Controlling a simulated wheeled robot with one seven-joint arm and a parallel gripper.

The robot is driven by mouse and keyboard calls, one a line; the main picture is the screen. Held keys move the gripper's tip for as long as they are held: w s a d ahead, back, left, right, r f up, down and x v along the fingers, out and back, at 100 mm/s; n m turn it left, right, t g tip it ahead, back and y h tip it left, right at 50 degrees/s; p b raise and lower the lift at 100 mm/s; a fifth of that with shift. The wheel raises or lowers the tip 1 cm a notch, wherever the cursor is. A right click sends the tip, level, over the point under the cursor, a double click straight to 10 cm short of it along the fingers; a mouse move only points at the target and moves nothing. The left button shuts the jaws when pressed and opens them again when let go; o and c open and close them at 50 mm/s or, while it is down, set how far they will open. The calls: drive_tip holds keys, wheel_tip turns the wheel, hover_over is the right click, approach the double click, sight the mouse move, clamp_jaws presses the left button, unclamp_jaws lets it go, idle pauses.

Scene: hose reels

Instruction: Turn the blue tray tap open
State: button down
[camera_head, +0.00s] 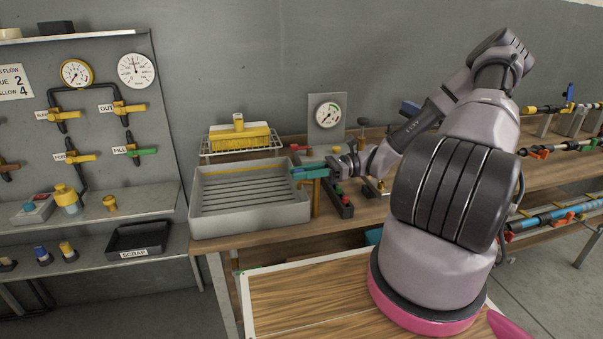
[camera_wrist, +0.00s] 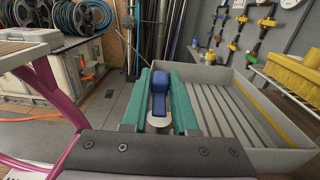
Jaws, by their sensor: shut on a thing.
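The blue tap handle (camera_wrist: 158,88) shows in the wrist view between the two teal fingers of my gripper (camera_wrist: 160,78). The fingers are shut on it, one on each side. A round pale metal part (camera_wrist: 158,122) sits below the handle. In the head view my gripper (camera_head: 310,172) is at the right edge of the grey ribbed tray (camera_head: 215,223), above a brass upright pipe (camera_head: 316,197). The blue handle is mostly hidden by the fingers there. The tray looks empty.
A yellow brush and block (camera_head: 240,140) lie on a wire rack behind the tray. A gauge panel (camera_head: 327,118) stands at the back. A black strip with coloured knobs (camera_head: 340,203) is right of the pipe. A wooden board (camera_head: 310,295) lies in front.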

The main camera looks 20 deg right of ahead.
drive_tip(key=s+n+g+h, duration=0.1)
drive_tip(key=n+g, duration=0.1)
drive_tip(key=g, duration=0.1)
drive_tip(key=n+g+h, duration=0.2)
drive_tip(key=n+g, duration=0.1)
drive_tip(key=g, duration=0.1)
drive_tip(key=s+d+n+g+h, duration=0.1)
drive_tip(key=n+g, duration=0.2)
drive_tip(key=g, duration=0.1)
drive_tip(key=shift+s+h, duration=0.3)
drive_tip(key=shift+s+d+n+g+h, duration=0.25)
drive_tip(key=shift+d+n+g+h, duration=0.15)
drive_tip(key=shift+n+g+h, duration=0.95)
drive_tip(key=shift+s+d+n+g+h, duration=0.3)
drive_tip(key=shift+n+g+h, duration=0.55)
drive_tip(key=shift+h, duration=1)
drive_tip(key=shift+s+d+n+g+h, duration=0.15)
drive_tip(key=shift+d+n+g+h, duration=0.5)
drive_tip(key=shift+n+h, duration=0.85)
drive_tip(key=shift+g+h, duration=0.25)
drive_tip(key=shift+h, duration=0.15)
drive_tip(key=c, duration=0.7)
unclamp_jaws()
